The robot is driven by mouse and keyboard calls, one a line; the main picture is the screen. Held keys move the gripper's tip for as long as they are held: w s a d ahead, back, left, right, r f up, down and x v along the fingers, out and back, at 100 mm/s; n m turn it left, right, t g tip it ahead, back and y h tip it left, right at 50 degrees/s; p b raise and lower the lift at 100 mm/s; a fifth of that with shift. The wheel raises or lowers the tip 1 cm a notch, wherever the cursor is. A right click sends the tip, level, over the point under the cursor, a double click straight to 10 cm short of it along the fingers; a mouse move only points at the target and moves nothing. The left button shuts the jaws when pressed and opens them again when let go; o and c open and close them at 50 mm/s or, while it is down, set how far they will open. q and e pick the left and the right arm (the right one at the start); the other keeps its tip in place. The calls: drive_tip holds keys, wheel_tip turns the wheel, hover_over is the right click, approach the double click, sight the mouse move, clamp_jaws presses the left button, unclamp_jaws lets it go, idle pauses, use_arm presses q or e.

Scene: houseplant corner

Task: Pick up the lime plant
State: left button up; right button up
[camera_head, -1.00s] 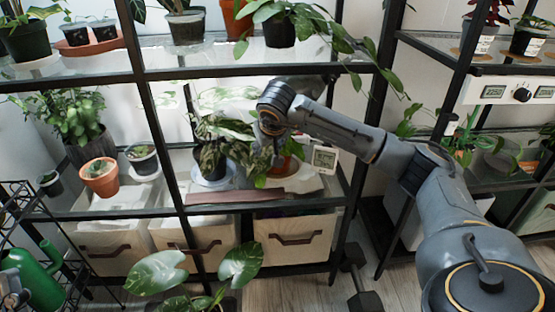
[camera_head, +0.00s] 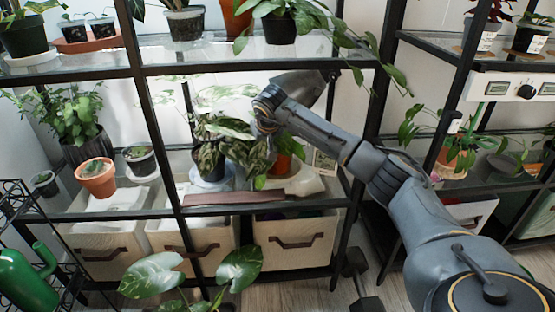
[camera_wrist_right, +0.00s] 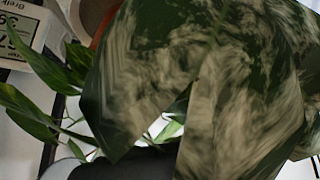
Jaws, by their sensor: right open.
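I cannot tell for sure which plant is the lime plant. My right gripper (camera_head: 263,142) reaches in from the right among the leaves between these two pots. Its fingers are mostly hidden by leaves; it is open and holds nothing that I can see. In the right wrist view, large mottled leaves (camera_wrist_right: 210,90) fill most of the picture. My left gripper is out of view.
A small display (camera_head: 323,161) stands right of the orange pot, partly covered by my arm. Black shelf posts and the glass shelf above close in around the arm. A terracotta pot (camera_head: 96,178) stands further left. A large-leaved plant (camera_head: 195,275) stands in front, below.

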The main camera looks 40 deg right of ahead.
clamp_jaws()
drive_tip(key=shift+s, duration=0.1)
drive_tip(key=shift+r, duration=0.1)
idle(0.5)
